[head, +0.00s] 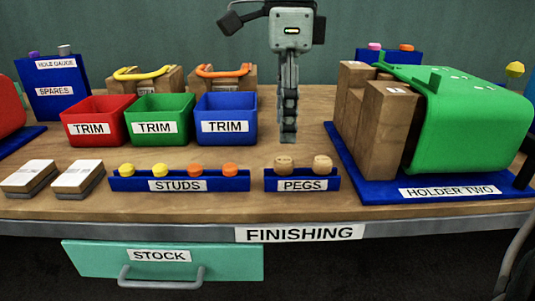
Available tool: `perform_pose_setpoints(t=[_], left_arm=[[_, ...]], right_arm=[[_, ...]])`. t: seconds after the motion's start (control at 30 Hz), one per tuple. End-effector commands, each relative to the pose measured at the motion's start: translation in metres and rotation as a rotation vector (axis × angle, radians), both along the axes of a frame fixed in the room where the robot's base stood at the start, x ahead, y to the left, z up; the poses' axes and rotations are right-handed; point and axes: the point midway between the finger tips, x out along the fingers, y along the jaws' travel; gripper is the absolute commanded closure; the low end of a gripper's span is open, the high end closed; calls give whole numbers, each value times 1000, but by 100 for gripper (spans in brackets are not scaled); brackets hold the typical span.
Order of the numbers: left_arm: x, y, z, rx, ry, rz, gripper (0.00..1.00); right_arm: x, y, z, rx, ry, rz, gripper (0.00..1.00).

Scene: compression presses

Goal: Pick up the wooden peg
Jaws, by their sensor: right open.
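Two wooden pegs stand in the blue rack (302,185) labelled PEGS at the table's front. The left peg (285,160) and the right peg (322,163) show their tan round tops; their lower parts are hidden by the rack's front wall. My right gripper (287,137) points straight down at the top centre, seen edge-on. It is open and empty, with its fingertips just behind and above the left peg in the picture, apart from it. My left gripper is not in view.
The STUDS rack (180,184) with yellow and orange studs stands left of the pegs. Red (97,119), green (160,119) and blue (226,119) TRIM bins stand behind. The green holder (465,125) and wooden blocks (385,120) stand close on the right.

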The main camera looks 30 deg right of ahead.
Motion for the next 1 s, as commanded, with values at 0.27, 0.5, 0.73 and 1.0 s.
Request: perform_pose_setpoints(t=[0.27, 0.5, 0.73, 1.0], left_arm=[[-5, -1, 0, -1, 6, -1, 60], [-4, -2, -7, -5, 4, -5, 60], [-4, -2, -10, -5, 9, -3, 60], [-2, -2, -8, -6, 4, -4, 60]], right_arm=[[-2, 2, -33, 0, 4, 1, 47], [-2, 4, -67, 3, 3, -1, 47], [-1, 4, -73, 3, -2, -3, 47], [-1, 4, -73, 3, -2, -3, 71]])
